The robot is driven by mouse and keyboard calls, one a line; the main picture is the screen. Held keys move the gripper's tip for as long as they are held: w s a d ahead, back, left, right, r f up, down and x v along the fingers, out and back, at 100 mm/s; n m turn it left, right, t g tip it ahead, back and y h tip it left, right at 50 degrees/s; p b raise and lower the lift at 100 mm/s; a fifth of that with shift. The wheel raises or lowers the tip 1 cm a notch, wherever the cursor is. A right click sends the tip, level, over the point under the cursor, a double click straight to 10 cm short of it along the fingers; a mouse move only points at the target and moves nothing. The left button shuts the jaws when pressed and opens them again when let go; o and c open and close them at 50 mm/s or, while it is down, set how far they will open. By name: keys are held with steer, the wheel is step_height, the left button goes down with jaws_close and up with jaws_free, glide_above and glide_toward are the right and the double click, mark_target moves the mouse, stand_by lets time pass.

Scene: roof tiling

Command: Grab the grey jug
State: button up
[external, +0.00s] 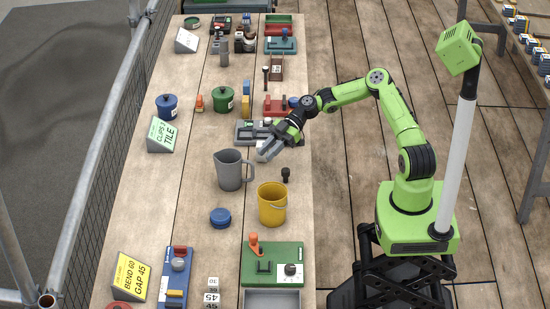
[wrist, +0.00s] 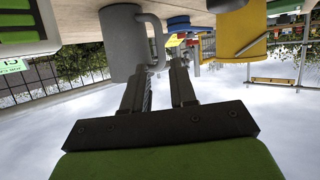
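The grey jug (external: 229,172) stands upright on the long wooden table, with its handle on the right side. My gripper (external: 264,153) is above the table, just up and to the right of the jug in the external view. The wrist view is upside down. There the jug (wrist: 121,46) is ahead at the upper left, with its handle to its right. My gripper's two fingers (wrist: 160,70) are apart with nothing between them, pointing toward the handle. Whether a fingertip touches the handle cannot be told.
A yellow bucket (external: 272,206) stands close to the jug, at its lower right. A small black knob-topped item (external: 285,174) stands between my arm and the bucket. A blue lidded tin (external: 220,217) is below the jug. Bare table lies left of the jug.

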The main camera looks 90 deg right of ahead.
mark_target(252, 168)
steer(key=b+x, duration=0.1)
steer(key=x, duration=0.7)
steer(key=shift+w+a+f, duration=0.2)
steer(key=shift+a+f, duration=0.05)
steer(key=shift+f, duration=0.05)
steer(key=shift+s, duration=0.1)
jaws_close()
